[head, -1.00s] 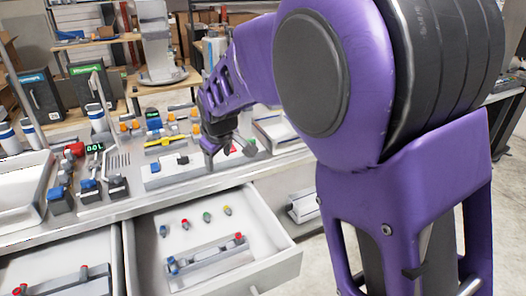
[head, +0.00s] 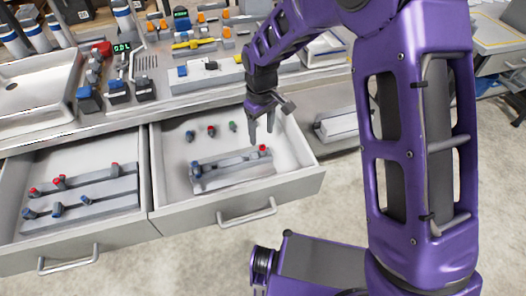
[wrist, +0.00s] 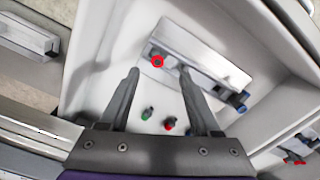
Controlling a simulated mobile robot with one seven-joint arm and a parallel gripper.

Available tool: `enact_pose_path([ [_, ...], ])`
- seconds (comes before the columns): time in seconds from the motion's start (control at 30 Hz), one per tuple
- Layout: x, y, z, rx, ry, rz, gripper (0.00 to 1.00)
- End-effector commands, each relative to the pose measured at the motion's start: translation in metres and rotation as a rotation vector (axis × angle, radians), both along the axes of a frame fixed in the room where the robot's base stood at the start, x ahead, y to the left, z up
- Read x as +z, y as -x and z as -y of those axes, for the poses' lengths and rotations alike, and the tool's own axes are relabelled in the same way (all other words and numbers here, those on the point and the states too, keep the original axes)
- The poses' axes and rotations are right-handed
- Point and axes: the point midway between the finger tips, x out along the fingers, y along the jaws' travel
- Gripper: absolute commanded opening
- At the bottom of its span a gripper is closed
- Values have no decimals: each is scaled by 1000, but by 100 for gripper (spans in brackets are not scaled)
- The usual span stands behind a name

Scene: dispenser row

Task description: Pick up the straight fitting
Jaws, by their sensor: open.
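My gripper (head: 261,136) is open and empty above the right part of an open drawer (head: 222,205), pointing down. In the drawer, small fittings with a blue (head: 190,135), a red (head: 211,130) and a green (head: 233,126) end stand in a row. In front of them lies a grey rack (head: 232,173) with a red-capped piece (head: 263,149) and a blue-ended piece (head: 196,168). In the wrist view the red cap (wrist: 157,62) shows between the fingertips, apart from both fingers. I cannot tell which piece is the straight fitting.
A second open drawer (head: 20,225) at left holds racks with red and blue pieces. The worktop behind carries a white tray (head: 35,85), a digital display (head: 121,48) and several coloured parts. Drawer walls surround my gripper.

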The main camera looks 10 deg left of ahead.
Motion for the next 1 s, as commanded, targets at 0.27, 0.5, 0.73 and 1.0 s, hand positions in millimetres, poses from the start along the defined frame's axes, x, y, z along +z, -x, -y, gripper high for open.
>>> enact_pose_path([
  [0.27, -23, 0, 0, 0, 0, 0, 64],
  [0.5, -58, -3, 3, 1, 1, -1, 64],
  [0.73, -71, -4, 2, 1, -1, 3, 64],
  [1.0, -71, -4, 2, 1, -2, 2, 42],
])
